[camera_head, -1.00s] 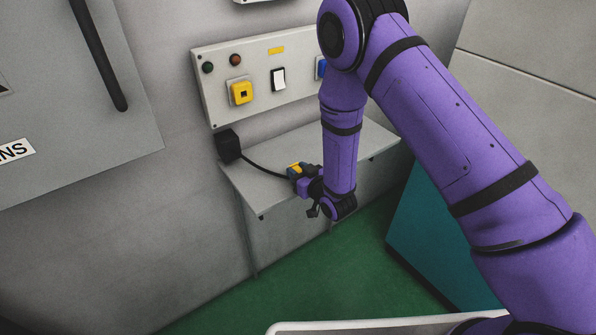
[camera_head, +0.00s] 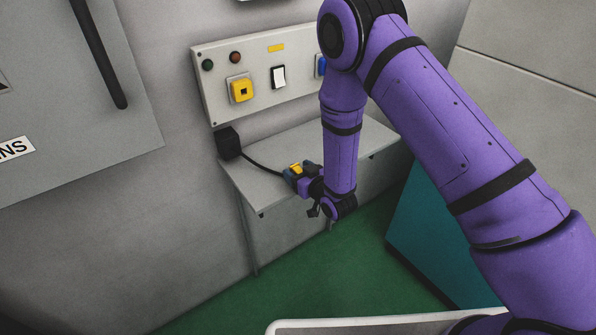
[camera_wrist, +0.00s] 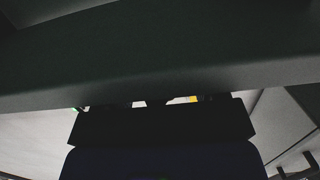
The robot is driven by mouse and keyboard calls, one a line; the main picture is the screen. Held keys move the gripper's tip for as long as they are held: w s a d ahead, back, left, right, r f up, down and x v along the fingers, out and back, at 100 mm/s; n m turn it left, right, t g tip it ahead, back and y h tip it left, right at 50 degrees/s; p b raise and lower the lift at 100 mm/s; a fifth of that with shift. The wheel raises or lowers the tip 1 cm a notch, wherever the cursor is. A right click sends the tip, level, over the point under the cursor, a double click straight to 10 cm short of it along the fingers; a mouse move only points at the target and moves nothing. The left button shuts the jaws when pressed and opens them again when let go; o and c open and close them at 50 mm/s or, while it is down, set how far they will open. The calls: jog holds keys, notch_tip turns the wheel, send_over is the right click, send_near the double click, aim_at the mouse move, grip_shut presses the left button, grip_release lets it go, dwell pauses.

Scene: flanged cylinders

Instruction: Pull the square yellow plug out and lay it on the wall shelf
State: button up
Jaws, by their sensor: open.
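The yellow plug (camera_head: 295,167) is at the wall shelf (camera_head: 265,190), with a black cable running back from it. My gripper (camera_head: 300,172) is open around the plug, its dark fingers apart on either side. Whether the plug rests fully on the shelf top is hard to tell, as the fingers partly hide it. The square yellow socket (camera_head: 241,91) on the wall panel shows a dark opening and no plug in it. In the wrist view, dark shapes fill most of the picture, and only a small yellow patch shows.
The cable comes from a black box (camera_head: 228,143) on the wall at the shelf's left end. The panel (camera_head: 262,72) above carries lamps, a white switch and a blue part. A teal cabinet (camera_head: 430,235) stands right. The shelf's left front is bare.

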jog(key=v, duration=1)
jog(key=shift+s, duration=0.25)
jog(key=shift+d, duration=0.15)
jog(key=w+d+r+m+h, duration=0.1)
jog(key=w+d+r+h, duration=0.15)
jog(key=r, duration=0.35)
jog(key=w+d+r+h, duration=0.1)
jog(key=w+d+r, duration=0.15)
jog(key=r, duration=0.35)
jog(key=s+d+r+m+g+h, duration=0.25)
jog(key=d+r, duration=0.45)
jog(key=r, duration=0.6)
jog(key=s+d+r+m+g+h, duration=0.1)
jog(key=s+d+r+g, duration=0.1)
jog(key=s+r, duration=0.3)
jog(key=s+d+r+m+g+h, duration=0.1)
jog(key=s+d+r, duration=0.4)
jog(key=s, duration=0.8)
jog(key=s+d+r+m+g+h, duration=0.1)
jog(key=s+d+r, duration=0.3)
jog(key=s, duration=0.6)
jog(key=shift+r+g, duration=0.4)
jog(key=shift+g, duration=0.45)
